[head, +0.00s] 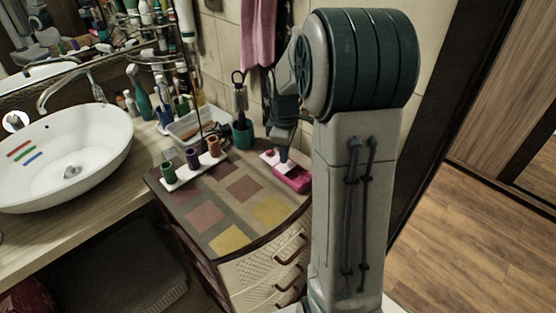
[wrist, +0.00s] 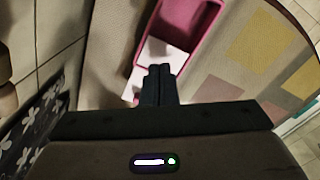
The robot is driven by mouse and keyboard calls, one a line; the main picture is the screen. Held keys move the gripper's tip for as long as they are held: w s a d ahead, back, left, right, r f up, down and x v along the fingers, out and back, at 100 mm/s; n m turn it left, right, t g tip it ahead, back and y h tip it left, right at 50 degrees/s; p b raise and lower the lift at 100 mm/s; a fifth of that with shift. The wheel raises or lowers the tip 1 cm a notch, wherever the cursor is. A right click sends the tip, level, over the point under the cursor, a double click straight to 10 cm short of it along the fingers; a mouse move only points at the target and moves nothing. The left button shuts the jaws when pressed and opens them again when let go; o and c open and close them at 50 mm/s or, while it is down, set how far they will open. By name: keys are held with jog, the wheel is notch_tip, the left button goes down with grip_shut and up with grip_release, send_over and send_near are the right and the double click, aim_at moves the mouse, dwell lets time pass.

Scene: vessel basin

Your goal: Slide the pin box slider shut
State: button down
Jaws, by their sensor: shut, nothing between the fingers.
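The pin box (head: 292,180) is pink and lies on the patterned cabinet top, beside my arm in the head view. In the wrist view the pink box (wrist: 188,22) shows a raised rim around an open pink recess. Its white slider (wrist: 160,54) lies toward the near end, leaving the far part uncovered. My gripper (wrist: 158,70) is shut and empty, with its fingertips over the white slider. I cannot tell whether they touch it. In the head view my gripper (head: 283,157) is just above the box, and the arm hides part of the surroundings.
A white holder with several coloured spools (head: 193,158) stands left of the box. A teal cup with a brush (head: 242,134) and a clear tray (head: 200,122) are behind. The cabinet top (head: 215,215) is clear in front. A white basin (head: 62,150) is at left.

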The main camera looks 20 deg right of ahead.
jog(key=shift+f+b, duration=0.45)
jog(key=shift+f, duration=0.25)
jog(key=shift+s+d, duration=0.1)
jog(key=shift+s, duration=0.15)
jog(key=shift+s+d, duration=0.15)
jog(key=shift+s, duration=0.15)
jog(key=shift+s, duration=0.15)
dwell(0.5)
jog(key=shift+s+d, duration=0.2)
jog(key=shift+s, duration=0.2)
jog(key=shift+s, duration=0.15)
dwell(0.3)
